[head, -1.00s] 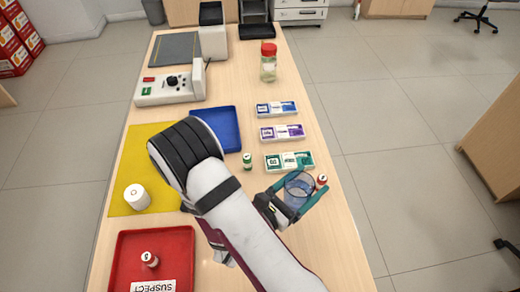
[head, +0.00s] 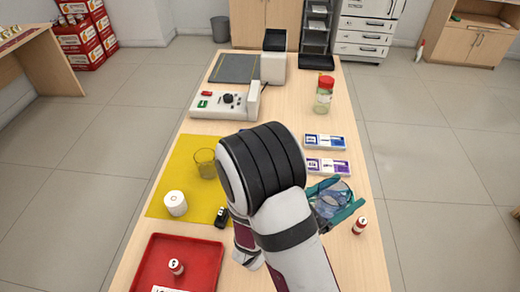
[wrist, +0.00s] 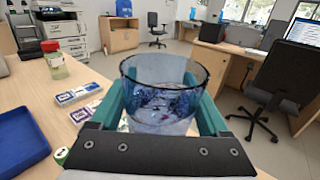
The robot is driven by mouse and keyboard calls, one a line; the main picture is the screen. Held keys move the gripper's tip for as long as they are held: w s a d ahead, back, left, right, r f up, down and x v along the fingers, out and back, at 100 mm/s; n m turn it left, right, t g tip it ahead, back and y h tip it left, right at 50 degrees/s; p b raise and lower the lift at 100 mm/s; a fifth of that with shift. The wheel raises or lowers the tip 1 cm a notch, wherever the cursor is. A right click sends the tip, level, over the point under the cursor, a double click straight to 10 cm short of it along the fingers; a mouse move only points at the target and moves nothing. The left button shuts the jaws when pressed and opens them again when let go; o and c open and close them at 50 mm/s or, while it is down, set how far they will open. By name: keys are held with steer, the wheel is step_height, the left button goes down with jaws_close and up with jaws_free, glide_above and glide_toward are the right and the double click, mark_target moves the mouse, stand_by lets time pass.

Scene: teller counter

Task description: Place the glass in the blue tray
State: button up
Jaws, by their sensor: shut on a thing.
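A clear bluish glass (head: 330,198) is between the teal fingers of my gripper (head: 336,202), on the right side of the counter. In the wrist view the glass (wrist: 163,92) stands upright with its open rim up, and my gripper (wrist: 160,108) is shut around its sides. It appears raised, but its height above the counter is hard to judge. The blue tray (wrist: 22,138) shows at the left edge of the wrist view, its visible part empty. In the head view my arm hides the tray.
A yellow-tinted glass (head: 205,162) and white roll (head: 176,203) stand on the yellow mat (head: 190,150). A red tray (head: 205,248) is at front left. A red-labelled bottle (head: 360,226) is near the gripper. Note packs (head: 325,142) and a red-lidded jar (head: 323,97) stand farther back.

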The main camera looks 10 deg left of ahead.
steer(key=w+a+n+t+y, duration=0.2)
steer(key=w+a, duration=0.2)
steer(key=w, duration=0.4)
steer(key=w+a+r+n+t+y, duration=0.1)
steer(key=w+a+n+t+y, duration=0.15)
steer(key=w+a, duration=0.45)
steer(key=w+a+n+t+y, duration=0.1)
steer(key=w+a+y, duration=0.15)
steer(key=w, duration=0.75)
step_height(320, 180, down, 13)
steer(key=shift+w+d+r, duration=0.1)
steer(key=shift+r, duration=0.1)
steer(key=shift+f, duration=0.1)
